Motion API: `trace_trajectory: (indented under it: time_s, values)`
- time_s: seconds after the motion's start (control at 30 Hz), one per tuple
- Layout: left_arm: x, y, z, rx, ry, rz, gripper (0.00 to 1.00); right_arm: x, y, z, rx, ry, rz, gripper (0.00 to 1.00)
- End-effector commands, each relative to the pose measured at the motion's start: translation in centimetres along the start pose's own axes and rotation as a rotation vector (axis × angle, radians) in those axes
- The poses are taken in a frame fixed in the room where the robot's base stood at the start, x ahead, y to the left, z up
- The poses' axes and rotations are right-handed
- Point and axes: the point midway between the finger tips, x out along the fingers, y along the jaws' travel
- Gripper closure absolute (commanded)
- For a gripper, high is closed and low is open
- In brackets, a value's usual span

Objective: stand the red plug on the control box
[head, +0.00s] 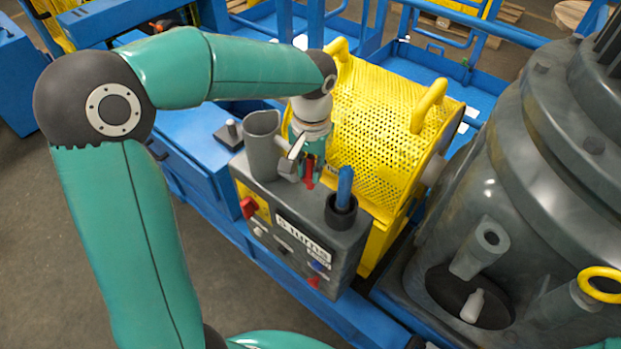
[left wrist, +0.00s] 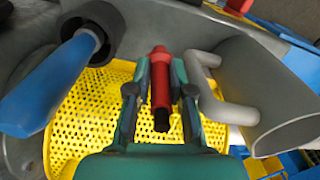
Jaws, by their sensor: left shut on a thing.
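The grey control box (head: 290,199) stands in the middle of the head view, with a label and red and blue knobs on its front. My left gripper (head: 308,174) points down over its top, between a grey mug and a black cup. It is shut on the red plug (head: 310,183). In the left wrist view the red plug (left wrist: 160,82) sits between the two fingers (left wrist: 160,92), one end dark and the other toward the grey box top (left wrist: 150,22). I cannot tell whether the plug touches the box. My right gripper is out of view.
The grey mug (head: 262,146) stands close left of the gripper, its handle beside the fingers. The black cup (head: 341,213) with a blue handle (head: 345,183) is close right. A yellow perforated guard (head: 375,120) rises behind. A large grey machine (head: 500,180) stands at right.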

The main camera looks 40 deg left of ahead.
Motion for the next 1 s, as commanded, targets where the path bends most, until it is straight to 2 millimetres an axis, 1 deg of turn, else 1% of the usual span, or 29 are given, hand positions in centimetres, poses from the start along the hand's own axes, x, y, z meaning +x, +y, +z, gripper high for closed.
trace_trajectory:
  time_s: [0.1,0.23,0.33,0.53,0.63,0.67,0.7,1.0]
  values:
    - [1.8,0.0,0.1,0.000,-0.004,-0.001,1.00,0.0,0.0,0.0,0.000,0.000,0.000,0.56]
    - [3.4,0.1,0.1,0.002,-0.003,-0.001,1.00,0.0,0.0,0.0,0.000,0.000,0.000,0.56]
    - [3.7,0.1,0.0,0.001,-0.001,0.000,1.00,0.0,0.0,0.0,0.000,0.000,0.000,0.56]
    - [3.7,0.1,0.0,0.001,0.000,0.000,1.00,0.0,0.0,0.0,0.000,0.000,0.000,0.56]
    - [4.0,0.1,0.0,0.001,0.000,0.000,1.00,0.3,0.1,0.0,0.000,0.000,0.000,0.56]
    - [4.0,0.1,0.0,0.001,0.000,0.000,0.76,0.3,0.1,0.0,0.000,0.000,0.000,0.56]
    - [3.9,0.1,0.0,0.001,0.000,0.000,0.69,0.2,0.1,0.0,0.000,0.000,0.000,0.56]
    - [3.9,0.1,0.0,0.002,-0.001,0.000,0.68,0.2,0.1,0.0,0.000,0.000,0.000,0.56]
